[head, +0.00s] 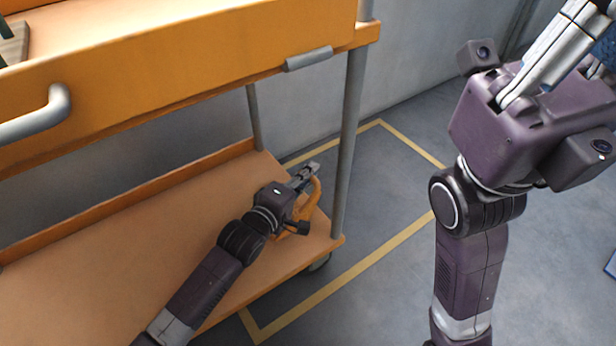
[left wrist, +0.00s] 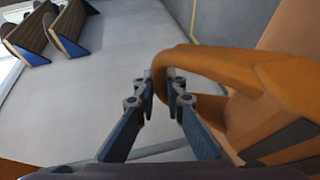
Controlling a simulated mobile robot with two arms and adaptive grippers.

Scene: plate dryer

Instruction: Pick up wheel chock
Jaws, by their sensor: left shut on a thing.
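The wheel chock (head: 312,198) is orange with a loop handle and sits at the right end of the cart's lower shelf, partly hidden by my left gripper. In the left wrist view the chock (left wrist: 285,85) fills the right side, with a dark grey patch low on its body. My left gripper (head: 310,170) is shut on the chock's handle; in the left wrist view the fingers (left wrist: 167,85) lie on either side of the handle's curved end. My right gripper (head: 565,45) is raised at the upper right, its fingertips cut off by the frame.
The orange cart's lower shelf (head: 90,250) is otherwise bare. Its upper tray (head: 190,70) is above, and a grey post (head: 350,140) stands right beside the chock. Yellow lines (head: 375,262) mark the grey floor. Brown and blue objects (left wrist: 35,35) stand farther off.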

